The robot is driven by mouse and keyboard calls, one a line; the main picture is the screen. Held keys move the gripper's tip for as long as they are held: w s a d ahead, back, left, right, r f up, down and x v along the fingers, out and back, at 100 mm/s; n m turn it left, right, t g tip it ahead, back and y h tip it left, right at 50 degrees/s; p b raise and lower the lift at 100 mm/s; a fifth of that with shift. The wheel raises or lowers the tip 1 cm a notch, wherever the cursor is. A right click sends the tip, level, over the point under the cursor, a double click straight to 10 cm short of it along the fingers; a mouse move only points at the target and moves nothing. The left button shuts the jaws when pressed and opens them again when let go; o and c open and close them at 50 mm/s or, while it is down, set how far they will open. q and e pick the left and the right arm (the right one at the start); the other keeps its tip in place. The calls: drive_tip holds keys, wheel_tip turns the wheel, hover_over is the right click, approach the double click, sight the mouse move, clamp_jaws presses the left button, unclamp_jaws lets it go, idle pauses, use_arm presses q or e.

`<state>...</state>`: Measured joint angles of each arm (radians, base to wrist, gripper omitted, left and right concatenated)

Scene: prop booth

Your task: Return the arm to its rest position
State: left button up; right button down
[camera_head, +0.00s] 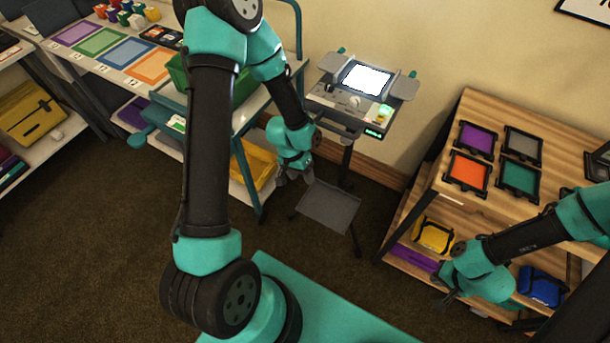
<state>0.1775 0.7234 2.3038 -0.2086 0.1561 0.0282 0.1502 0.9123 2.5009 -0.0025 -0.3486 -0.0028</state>
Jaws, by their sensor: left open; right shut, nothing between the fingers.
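My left arm rises from the teal base, bends at the top of the head view and comes down toward the middle. Its gripper (295,175) hangs in the air in front of the machine stand, with its fingers small and partly hidden, and it holds nothing that I can see. My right arm comes in from the right edge. Its gripper (443,298) points left and down, in front of the lower part of the wooden shelf (462,200), and its fingers are shut with nothing between them.
A machine with a lit white panel (366,79) stands at the back wall, with a grey tray (328,205) below it. A table at the left bears coloured mats (125,54). The shelf holds coloured frames (518,178), a yellow pouch (433,235) and a blue pouch (540,287).

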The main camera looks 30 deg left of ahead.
use_arm(q)
drive_tip(key=shift+s+d+f, duration=0.1)
drive_tip(key=shift+s+d, duration=0.05)
idle(0.4)
drive_tip(key=s+d+f+n+t, duration=0.1)
drive_tip(key=s+d+f, duration=0.4)
drive_tip(key=s+f, duration=0.1)
drive_tip(key=shift+s+n, duration=0.4)
drive_tip(key=shift+s, duration=0.25)
idle(0.7)
